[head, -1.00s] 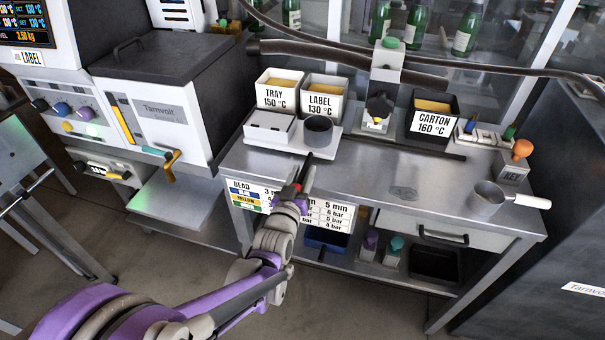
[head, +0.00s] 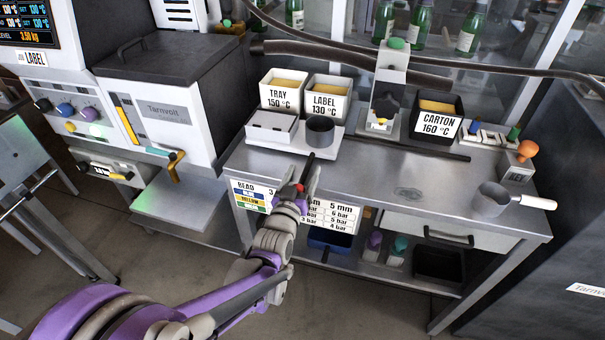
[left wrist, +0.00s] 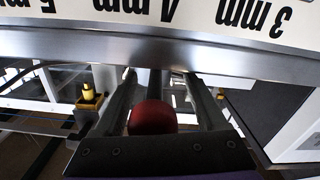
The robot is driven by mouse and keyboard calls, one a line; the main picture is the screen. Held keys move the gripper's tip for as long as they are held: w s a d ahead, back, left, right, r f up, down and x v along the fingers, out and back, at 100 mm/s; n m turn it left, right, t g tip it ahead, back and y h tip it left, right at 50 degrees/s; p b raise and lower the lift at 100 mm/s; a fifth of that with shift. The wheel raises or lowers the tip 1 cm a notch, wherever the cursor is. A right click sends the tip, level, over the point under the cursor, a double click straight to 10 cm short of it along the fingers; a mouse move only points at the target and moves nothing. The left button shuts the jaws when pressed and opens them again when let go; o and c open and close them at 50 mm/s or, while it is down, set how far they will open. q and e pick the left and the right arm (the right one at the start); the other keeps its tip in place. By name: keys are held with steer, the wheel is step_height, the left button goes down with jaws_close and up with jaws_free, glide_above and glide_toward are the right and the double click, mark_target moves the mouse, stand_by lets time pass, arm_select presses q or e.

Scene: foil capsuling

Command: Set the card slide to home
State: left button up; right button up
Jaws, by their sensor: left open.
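A white card (head: 252,196) with a "BEAD" column and mm and bar rows hangs on the bench's front edge. Its printed mm figures also show upside down in the left wrist view (left wrist: 190,12). My left gripper (head: 307,182) is in front of this card and hides its middle. A red round knob (head: 299,187) shows at the gripper; in the left wrist view the red knob (left wrist: 152,117) lies between the two spread fingers, close to the palm. The fingers look apart from it. The slide's track cannot be made out. My right gripper is not in view.
The steel bench (head: 370,175) carries a tray pot (head: 283,92), a label pot (head: 325,98), a carton pot (head: 437,118) and a dark cup (head: 320,130). A pan (head: 490,200) stands at the right. A drawer (head: 440,228) is below. The bench's middle is mostly clear.

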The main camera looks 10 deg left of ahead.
arm_select(q)
steer(key=shift+s, duration=0.15)
steer(key=s, duration=1)
steer(key=shift+s+a+p, duration=0.2)
steer(key=shift+s+p, duration=0.1)
steer(key=shift+p, duration=0.05)
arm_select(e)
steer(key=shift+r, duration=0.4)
arm_select(q)
steer(key=s+a+f+m+g, duration=0.1)
steer(key=s+f+g, duration=0.5)
steer(key=s, duration=0.5)
steer(key=s+a+f+m+g, duration=0.15)
steer(key=s+f+g, duration=0.25)
steer(key=s+g, duration=0.5)
step_height(320, 180, up, 15)
steer(key=t+p, duration=0.2)
steer(key=p, duration=1.2)
steer(key=shift+s+r+n+y, duration=0.2)
steer(key=shift+s+n+y, duration=0.05)
steer(key=shift+n+y, duration=0.1)
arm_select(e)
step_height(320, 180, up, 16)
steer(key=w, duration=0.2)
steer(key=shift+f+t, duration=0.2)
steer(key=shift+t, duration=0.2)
